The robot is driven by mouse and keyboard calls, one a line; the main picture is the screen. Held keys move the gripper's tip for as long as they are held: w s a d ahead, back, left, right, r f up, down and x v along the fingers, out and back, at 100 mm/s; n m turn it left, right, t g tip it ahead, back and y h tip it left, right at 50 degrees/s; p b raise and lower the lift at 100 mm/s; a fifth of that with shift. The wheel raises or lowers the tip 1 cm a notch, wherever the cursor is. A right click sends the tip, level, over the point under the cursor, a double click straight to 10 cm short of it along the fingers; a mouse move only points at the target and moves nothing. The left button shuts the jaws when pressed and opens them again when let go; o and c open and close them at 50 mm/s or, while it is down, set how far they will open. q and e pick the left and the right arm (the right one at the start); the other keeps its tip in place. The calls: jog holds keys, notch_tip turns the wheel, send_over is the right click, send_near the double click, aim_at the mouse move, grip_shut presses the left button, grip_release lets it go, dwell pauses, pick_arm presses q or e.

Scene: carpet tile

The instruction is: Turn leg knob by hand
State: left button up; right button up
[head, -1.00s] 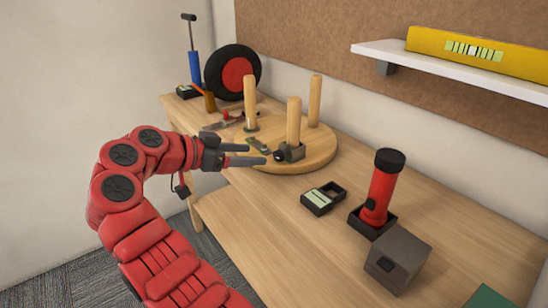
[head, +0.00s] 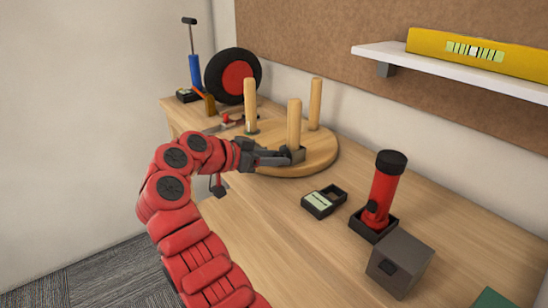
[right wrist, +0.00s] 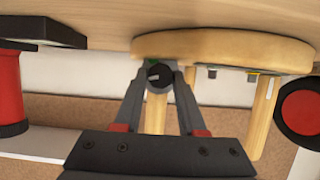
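An upturned round wooden stool seat (head: 318,162) lies on the workbench with three legs standing up. The front leg (head: 294,125) sits in a dark bracket (head: 298,154) at its foot. In the right wrist view, a round black knob (right wrist: 159,76) with a pale mark is at the foot of this leg (right wrist: 155,118). My right gripper (head: 286,158) is at the bracket. In the right wrist view its fingertips (right wrist: 161,72) stand apart, one on each side of the knob; I cannot tell whether they touch it. The head view hides the knob. My left gripper is out of view.
A small black case (head: 323,200), a red flashlight (head: 383,192) in a black holder and a grey box (head: 399,262) stand at right. A wheel (head: 232,75) and a blue pump (head: 195,68) are behind. A shelf (head: 465,68) overhangs the bench.

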grip_shut()
jog(key=shift+r+n+g+p, duration=0.3)
jog(key=shift+n+p, duration=0.1)
jog(key=shift+p, duration=0.45)
jog(key=shift+f+n+h+p, duration=0.2)
jog(key=shift+n+h+p, duration=0.1)
jog(key=shift+n+p, duration=0.15)
jog(key=shift+a+f+g, duration=0.1)
jog(key=shift+g, duration=0.2)
jog(key=o, duration=0.6)
grip_release()
jog(key=shift+c, duration=0.2)
